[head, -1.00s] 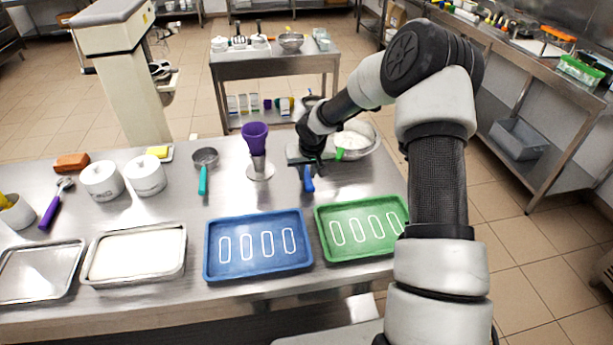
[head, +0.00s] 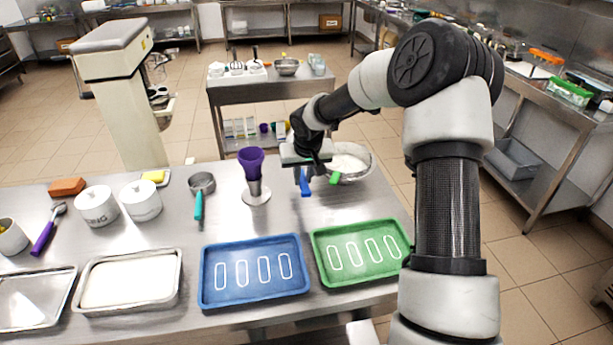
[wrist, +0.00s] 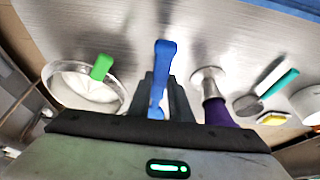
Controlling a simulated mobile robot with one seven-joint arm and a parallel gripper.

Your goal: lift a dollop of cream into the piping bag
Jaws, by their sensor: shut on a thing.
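My gripper (head: 309,172) is shut on a blue-handled tool (head: 305,188) and holds it above the steel table. In the wrist view the blue handle (wrist: 164,55) stands out between my fingers (wrist: 160,92); the tool's working end is hidden. The steel bowl of white cream (head: 350,163) is just right of my gripper, with a green handle (head: 335,178) at its rim. The bowl also shows in the wrist view (wrist: 88,92). The purple piping bag (head: 251,157) stands in a metal holder (head: 257,193) left of my gripper, its wide mouth upward.
A blue tray (head: 208,300) and a green tray (head: 318,262), each with white outlines, lie at the front. A teal-handled steel pan (head: 201,184), white pots (head: 141,200) and steel trays (head: 88,302) are left. The table between piping bag and blue tray is clear.

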